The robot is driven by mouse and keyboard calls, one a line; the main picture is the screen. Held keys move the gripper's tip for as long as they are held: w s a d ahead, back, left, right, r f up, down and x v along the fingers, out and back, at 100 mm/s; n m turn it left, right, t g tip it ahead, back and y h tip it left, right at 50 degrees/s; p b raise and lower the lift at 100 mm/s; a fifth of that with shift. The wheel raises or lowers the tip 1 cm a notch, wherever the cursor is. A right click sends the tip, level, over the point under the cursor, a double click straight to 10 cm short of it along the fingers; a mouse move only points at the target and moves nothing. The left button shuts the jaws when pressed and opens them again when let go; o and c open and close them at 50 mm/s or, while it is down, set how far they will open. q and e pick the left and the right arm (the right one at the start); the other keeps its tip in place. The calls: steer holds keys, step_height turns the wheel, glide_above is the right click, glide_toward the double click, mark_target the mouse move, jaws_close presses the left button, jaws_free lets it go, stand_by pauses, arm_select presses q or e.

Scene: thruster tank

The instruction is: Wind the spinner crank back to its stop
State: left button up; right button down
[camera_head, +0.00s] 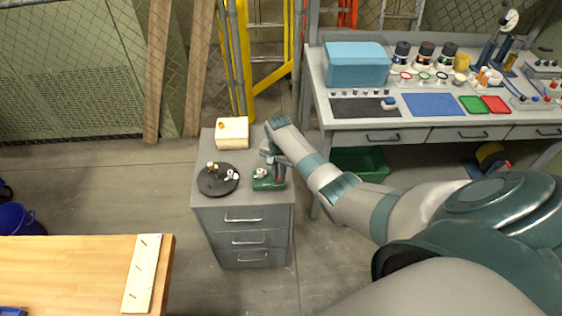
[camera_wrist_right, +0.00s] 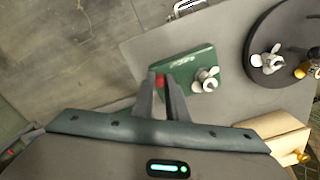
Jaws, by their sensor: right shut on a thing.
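The spinner is a green box (camera_head: 268,184) on top of a grey drawer cabinet, with a small white propeller (camera_head: 261,173) on it. The box (camera_wrist_right: 190,66) and its white propeller (camera_wrist_right: 206,80) also show in the right wrist view. A red crank knob (camera_wrist_right: 159,81) sits between the fingertips of my right gripper (camera_wrist_right: 161,79), at the box's edge. The gripper is shut on this knob; the fingers hide most of the crank. In the head view my right gripper (camera_head: 275,168) reaches down over the box's right side. My left gripper is not in view.
A black round disc (camera_head: 210,187) with a white propeller and a brass-coloured part stands left of the box. A cream block (camera_head: 232,141) is behind them on the cabinet (camera_head: 245,215). A workbench (camera_head: 370,137) stands at right, a wooden table (camera_head: 65,275) at lower left.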

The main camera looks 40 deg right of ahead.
steer(key=shift+w+a+r+m, duration=0.1)
steer(key=shift+w+a+m, duration=0.1)
steer(key=shift+m, duration=0.6)
steer(key=shift+w+a+m, duration=0.1)
steer(key=shift+a+m, duration=0.05)
steer(key=shift+m, duration=0.65)
steer(key=c, duration=1.8)
jaws_free()
steer(key=shift+o, duration=0.2)
steer(key=shift+s, duration=0.1)
steer(key=shift+r, duration=0.1)
step_height(320, 180, up, 17)
steer(key=b, duration=0.1)
